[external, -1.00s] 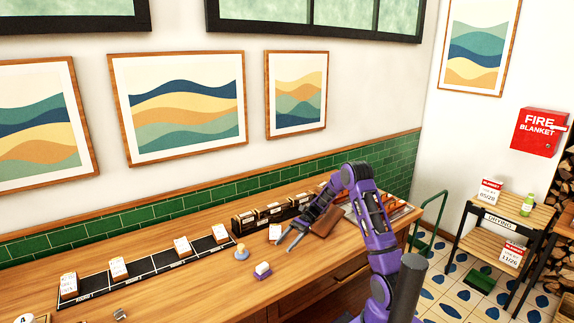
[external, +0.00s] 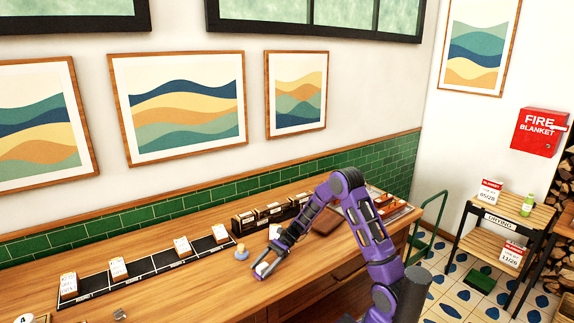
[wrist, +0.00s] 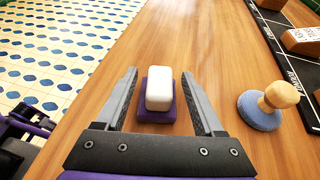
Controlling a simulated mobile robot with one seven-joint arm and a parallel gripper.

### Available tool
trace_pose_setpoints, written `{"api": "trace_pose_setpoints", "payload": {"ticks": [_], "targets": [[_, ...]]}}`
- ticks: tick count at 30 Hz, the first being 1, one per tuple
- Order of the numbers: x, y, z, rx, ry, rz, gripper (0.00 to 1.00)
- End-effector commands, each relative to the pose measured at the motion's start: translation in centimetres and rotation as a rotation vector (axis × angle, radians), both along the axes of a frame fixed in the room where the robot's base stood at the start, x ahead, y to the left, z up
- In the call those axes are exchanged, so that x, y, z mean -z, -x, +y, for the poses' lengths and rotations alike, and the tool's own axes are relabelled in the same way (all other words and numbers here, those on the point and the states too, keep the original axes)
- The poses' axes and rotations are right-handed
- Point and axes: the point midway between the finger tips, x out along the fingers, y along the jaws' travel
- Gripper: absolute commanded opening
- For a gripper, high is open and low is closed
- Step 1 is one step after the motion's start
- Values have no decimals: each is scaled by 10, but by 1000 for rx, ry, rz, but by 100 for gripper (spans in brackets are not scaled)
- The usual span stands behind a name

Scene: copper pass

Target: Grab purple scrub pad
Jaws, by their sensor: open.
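The purple scrub pad (wrist: 156,112) lies on the wooden counter with a white block-shaped top (wrist: 160,91). In the wrist view it sits between the two fingers of my gripper (wrist: 162,100), with a gap on each side. My gripper is open and holds nothing. In the external view my gripper (external: 268,262) reaches down over the pad, and the white top (external: 262,269) shows between the fingers; the purple part is mostly hidden there.
A round blue-grey pad with a wooden knob (wrist: 267,105) stands close to the right of my gripper. A black strip with cards (external: 150,264) runs along the counter (external: 190,292). A brown board (external: 325,222) lies farther right. The counter's edge is left in the wrist view.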

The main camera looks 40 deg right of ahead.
Motion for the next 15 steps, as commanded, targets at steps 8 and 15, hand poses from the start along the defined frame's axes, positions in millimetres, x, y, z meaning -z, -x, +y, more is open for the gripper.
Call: {"api": "trace_pose_setpoints", "payload": {"ticks": [8, 15], "targets": [[14, 6, 28, -1, 0, -1, 70], [13, 6, 28, 0, 0, -1, 56]]}}
